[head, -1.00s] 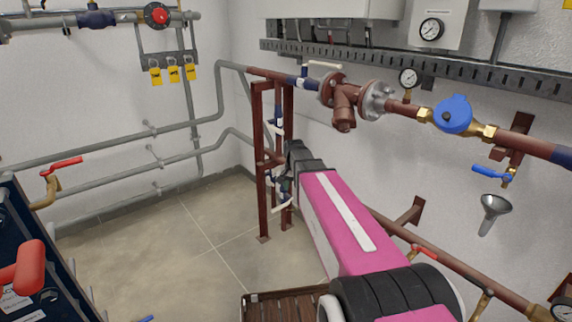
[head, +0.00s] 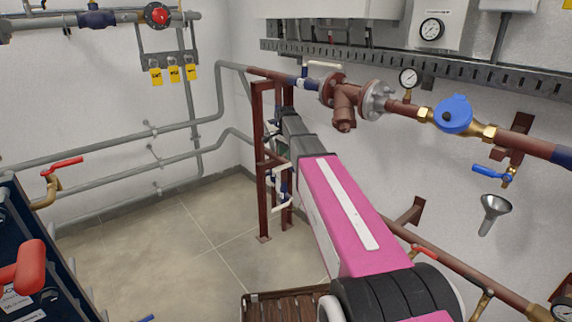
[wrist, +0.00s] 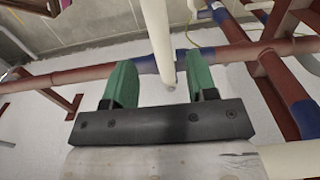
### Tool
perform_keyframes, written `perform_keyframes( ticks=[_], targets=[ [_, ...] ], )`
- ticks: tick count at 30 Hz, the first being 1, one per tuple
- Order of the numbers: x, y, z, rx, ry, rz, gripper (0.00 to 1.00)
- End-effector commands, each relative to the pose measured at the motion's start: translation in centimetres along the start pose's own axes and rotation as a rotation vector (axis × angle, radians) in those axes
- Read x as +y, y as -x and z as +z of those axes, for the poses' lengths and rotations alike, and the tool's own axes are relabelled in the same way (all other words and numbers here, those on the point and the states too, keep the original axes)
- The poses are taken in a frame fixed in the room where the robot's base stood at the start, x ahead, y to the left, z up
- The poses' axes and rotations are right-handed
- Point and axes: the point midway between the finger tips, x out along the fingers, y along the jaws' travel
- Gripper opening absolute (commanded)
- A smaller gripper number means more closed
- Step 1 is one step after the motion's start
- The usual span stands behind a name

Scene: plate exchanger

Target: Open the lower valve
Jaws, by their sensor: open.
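In the wrist view, my gripper (wrist: 160,72) is open, with its two green fingers apart. A white lever handle (wrist: 160,40) runs between the fingers, its rounded end near the palm. I cannot see whether a finger touches it. Blue valve parts (wrist: 201,54) show on the red-brown pipe behind the fingers. In the head view, white handles and blue parts of the lower valve area (head: 282,204) show beside the red-brown frame. My arm hides much of that area and most of the gripper.
The red-brown upright frame (head: 259,165) stands close left of my arm. An upper pipe with a flanged strainer (head: 345,105) and a blue meter (head: 453,114) runs along the right wall. A brown slatted box (head: 283,307) is below. The floor (head: 180,240) to the left is clear.

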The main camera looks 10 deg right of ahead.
Motion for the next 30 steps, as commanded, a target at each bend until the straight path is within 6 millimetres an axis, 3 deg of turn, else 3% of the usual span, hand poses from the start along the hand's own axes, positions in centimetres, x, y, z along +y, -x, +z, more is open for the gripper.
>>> perform_keyframes(
  ticks=[3, 9, 22, 23, 27, 30],
  targets=[
    [0.0, -2.1, 0.0, 0.0, 0.001, 0.001, 0.52],
    [0.0, -4.4, 0.0, 0.0, 0.001, 0.0, 0.52],
    [0.0, -5.3, 0.0, 0.0, 0.001, -0.001, 0.52],
    [0.0, -5.3, 0.0, 0.0, 0.001, -0.001, 0.49],
    [0.0, -5.2, 0.0, 0.0, 0.001, -0.001, 0.03],
    [0.0, -5.2, 0.0, 0.0, 0.001, -0.001, 0.0]
  ],
)
